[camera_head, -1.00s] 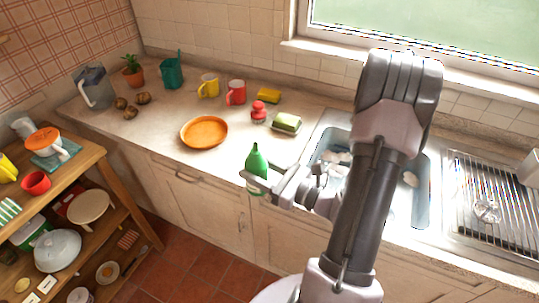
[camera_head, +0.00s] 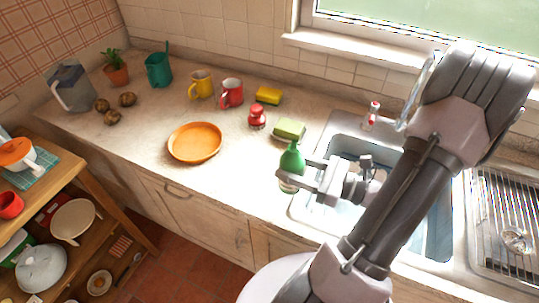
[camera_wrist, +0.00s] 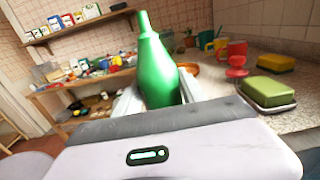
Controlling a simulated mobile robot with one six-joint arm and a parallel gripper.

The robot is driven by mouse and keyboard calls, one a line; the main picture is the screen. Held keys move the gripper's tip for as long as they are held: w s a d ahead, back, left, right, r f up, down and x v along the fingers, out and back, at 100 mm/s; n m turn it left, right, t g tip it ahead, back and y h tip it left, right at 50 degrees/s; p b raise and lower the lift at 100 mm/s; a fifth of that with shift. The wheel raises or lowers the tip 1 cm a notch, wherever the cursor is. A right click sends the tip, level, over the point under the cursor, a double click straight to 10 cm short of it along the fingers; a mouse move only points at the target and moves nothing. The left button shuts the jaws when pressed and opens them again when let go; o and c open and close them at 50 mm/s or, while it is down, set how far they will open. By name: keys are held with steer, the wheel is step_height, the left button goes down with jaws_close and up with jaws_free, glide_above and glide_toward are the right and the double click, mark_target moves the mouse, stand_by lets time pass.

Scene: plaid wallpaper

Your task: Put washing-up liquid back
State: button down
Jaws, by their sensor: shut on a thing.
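The washing-up liquid is a green bottle (camera_head: 291,160) with a pale lower part. It is upright between the fingers of my gripper (camera_head: 306,176), at the counter's front edge by the sink's left side. In the wrist view the green bottle (camera_wrist: 157,65) stands between the two fingers, tilted slightly in the picture. My gripper is shut on it. I cannot tell whether its base touches the counter. A sponge on a dish (camera_head: 288,131) lies just behind the bottle, and it also shows in the wrist view (camera_wrist: 268,92).
The sink (camera_head: 340,150) is to the right, with a red-and-white bottle (camera_head: 372,115) at its back edge. A red scrubber (camera_head: 257,117), an orange plate (camera_head: 195,142), a yellow sponge (camera_head: 268,95) and mugs (camera_head: 231,93) stand on the counter. The counter's front left is clear.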

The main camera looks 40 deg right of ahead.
steer(key=w+f+b, duration=0.1)
steer(key=w, duration=0.2)
steer(key=w+d+f+b, duration=0.1)
steer(key=w+f+b, duration=0.1)
steer(key=w, duration=0.2)
steer(key=w+d+f+b, duration=0.1)
steer(key=w+f, duration=0.1)
steer(key=w, duration=0.1)
steer(key=shift+w+d, duration=0.2)
steer(key=shift+r, duration=0.2)
steer(key=shift+f, duration=0.1)
steer(key=c, duration=0.7)
jaws_free()
